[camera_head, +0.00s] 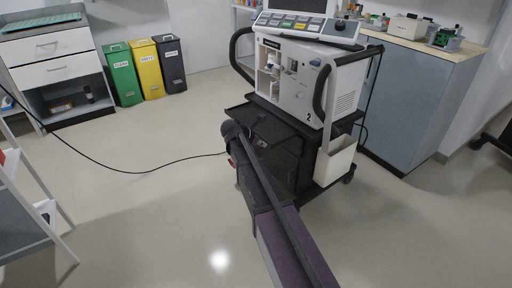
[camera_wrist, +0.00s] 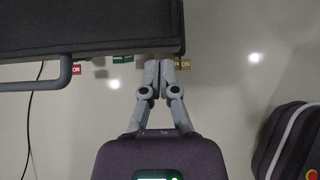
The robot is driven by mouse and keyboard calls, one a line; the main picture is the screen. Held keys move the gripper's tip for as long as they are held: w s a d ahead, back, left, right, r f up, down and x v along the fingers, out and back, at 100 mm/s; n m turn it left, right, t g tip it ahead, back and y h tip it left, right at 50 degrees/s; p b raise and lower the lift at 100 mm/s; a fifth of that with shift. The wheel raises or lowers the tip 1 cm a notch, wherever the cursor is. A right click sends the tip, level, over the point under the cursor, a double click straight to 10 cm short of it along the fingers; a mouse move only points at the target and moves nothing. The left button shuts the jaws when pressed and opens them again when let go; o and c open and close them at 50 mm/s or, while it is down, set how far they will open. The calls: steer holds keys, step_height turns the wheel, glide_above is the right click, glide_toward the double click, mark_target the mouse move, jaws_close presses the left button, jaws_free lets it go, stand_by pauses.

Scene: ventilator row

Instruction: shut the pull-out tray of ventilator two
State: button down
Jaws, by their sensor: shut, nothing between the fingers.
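Ventilator two (camera_head: 300,88), a white unit marked 2, stands on a dark wheeled cart. Its dark pull-out tray (camera_head: 272,127) sticks out at the front below the white body. In the wrist view the tray appears as a broad dark slab (camera_wrist: 100,27) across the top left, with a grey bar handle (camera_wrist: 66,72) at left. My gripper (camera_wrist: 160,64) is shut and empty, its tips together at the slab's lower edge near its right end; I cannot tell whether they touch. In the head view my arm reaches the tray's front, and the fingers are not clear.
A black cable (camera_head: 150,170) runs across the floor to the cart. Green (camera_head: 122,75), yellow (camera_head: 146,70) and dark (camera_head: 171,65) bins stand at the back left. A grey cabinet (camera_head: 415,100) is close behind the cart at right. The front floor is largely clear.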

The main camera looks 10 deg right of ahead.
steer(key=shift+w+d, duration=0.15)
steer(key=shift+d, duration=0.25)
steer(key=shift+w, duration=0.1)
